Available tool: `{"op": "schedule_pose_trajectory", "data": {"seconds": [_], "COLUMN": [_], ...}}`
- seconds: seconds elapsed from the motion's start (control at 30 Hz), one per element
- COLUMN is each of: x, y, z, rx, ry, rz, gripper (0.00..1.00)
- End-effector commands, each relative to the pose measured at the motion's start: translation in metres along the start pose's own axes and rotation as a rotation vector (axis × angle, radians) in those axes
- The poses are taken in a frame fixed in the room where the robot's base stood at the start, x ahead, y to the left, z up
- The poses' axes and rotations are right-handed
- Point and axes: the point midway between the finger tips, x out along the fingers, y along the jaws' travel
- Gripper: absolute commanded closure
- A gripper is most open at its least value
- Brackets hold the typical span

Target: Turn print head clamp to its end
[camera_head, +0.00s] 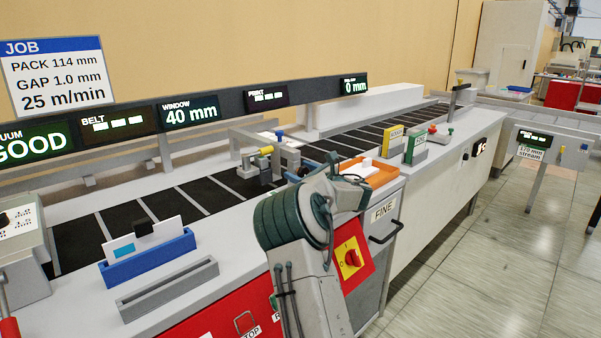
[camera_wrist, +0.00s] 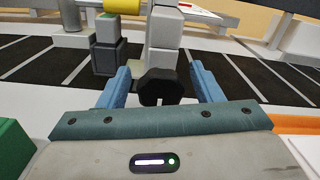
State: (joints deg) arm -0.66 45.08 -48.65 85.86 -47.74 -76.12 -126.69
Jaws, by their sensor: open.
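A black knob (camera_wrist: 160,88), which looks like the print head clamp, sits at the foot of a light grey upright block (camera_wrist: 163,45) in the wrist view. My gripper (camera_wrist: 160,70) is open, with one blue finger on each side of the knob. Gaps show between the fingers and the knob, so it is not gripped. A slot shows on the knob's near face. In the head view, the print head unit (camera_head: 262,163) stands over the belt, and my arm hides the knob and most of my gripper.
A grey post with a green top (camera_wrist: 106,35) and a yellow cylinder (camera_wrist: 121,6) stand left of the knob. An orange tray (camera_head: 382,174) lies right of my arm. A blue holder (camera_head: 148,257) with a white card stands at the front left. The dark belt (camera_head: 210,193) runs behind.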

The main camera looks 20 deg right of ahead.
Motion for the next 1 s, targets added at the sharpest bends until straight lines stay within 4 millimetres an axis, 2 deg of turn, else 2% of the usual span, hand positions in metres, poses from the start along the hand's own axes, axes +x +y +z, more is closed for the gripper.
{"op": "schedule_pose_trajectory", "data": {"seconds": [0.17, 0.3, 0.33, 0.53, 0.8, 1.0], "x": [0.0000, -0.0001, -0.0002, -0.0006, -0.0010, -0.0006], "y": [0.0000, 0.0001, 0.0001, 0.0000, -0.0008, -0.0004], "z": [0.0001, 0.0001, 0.0001, -0.0009, -0.0012, -0.0007], "rx": [0.000, 0.000, 0.000, 0.027, 0.221, 0.278], "ry": [0.000, 0.000, 0.000, -0.001, -0.001, 0.001], "rz": [0.000, 0.000, 0.000, 0.000, -0.001, 0.000], "gripper": [0.41, 0.80, 0.85, 0.85, 0.85, 0.85]}}
